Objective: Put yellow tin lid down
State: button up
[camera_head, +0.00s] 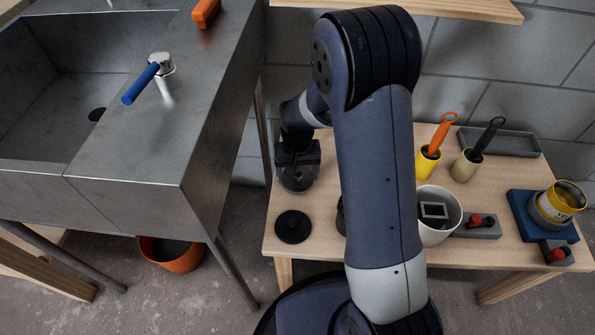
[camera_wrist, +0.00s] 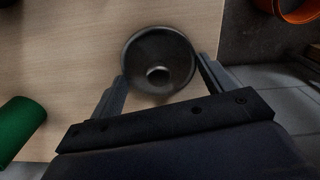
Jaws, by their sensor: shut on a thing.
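My gripper (camera_head: 297,160) is over the left end of the wooden table in the head view. It is shut on a round, dark grey metal lid (camera_wrist: 130,62), held by its rim between the two fingers (camera_wrist: 160,72) in the wrist view. The lid has a paler round centre and shows as a grey disc (camera_head: 298,183) under my gripper in the head view. Whether it touches the table is not clear. An open yellow tin (camera_head: 545,210) sits tilted on a blue block (camera_head: 520,218) at the table's right end.
A black disc (camera_head: 293,227) lies on the table (camera_head: 320,240) just in front of my gripper. Behind my arm stand a white pot (camera_head: 438,236) and two brush holders. A steel sink (camera_head: 130,175) is left, with an orange bucket (camera_head: 172,262) below. A green cylinder (camera_wrist: 18,125) shows in the wrist view.

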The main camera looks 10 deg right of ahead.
aim_at(298, 172)
jog(key=o, duration=0.9)
jog(key=shift+f, duration=0.15)
jog(key=shift+o, duration=0.2)
notch_tip(298, 172, up, 12)
jog(key=p, duration=0.3)
jog(key=shift+r+p, duration=0.2)
jog(key=shift+p, duration=0.15)
jog(key=shift+f+b, duration=1.15)
jog(key=shift+f, duration=3.05)
